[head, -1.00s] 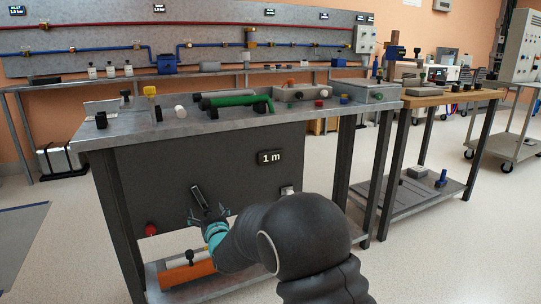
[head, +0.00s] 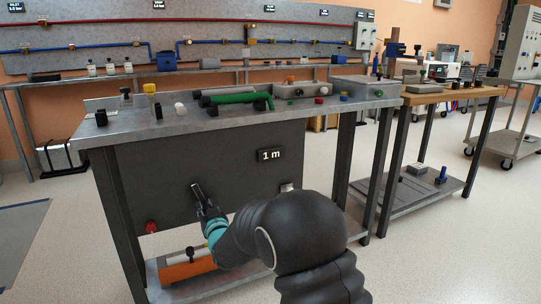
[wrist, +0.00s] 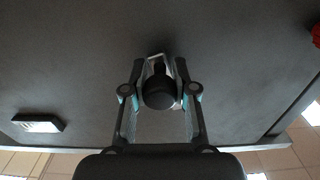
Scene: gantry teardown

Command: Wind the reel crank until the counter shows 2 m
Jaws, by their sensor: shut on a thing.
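The reel crank (head: 197,190) is on the dark front panel (head: 230,150) of the grey workbench. Its light metal arm slants up to the left in the head view. In the wrist view its round black knob (wrist: 160,90) sits between the two fingers. My gripper (head: 208,208) is shut on the crank's knob; it also shows in the wrist view (wrist: 160,98). The counter (head: 270,155) on the panel reads 1 m. The crank's pivot is mostly hidden behind the knob and fingers.
A red knob (head: 151,227) is low on the panel, left of my gripper. A small pale block (head: 287,187) is on its right side. An orange item (head: 187,265) lies on the shelf below.

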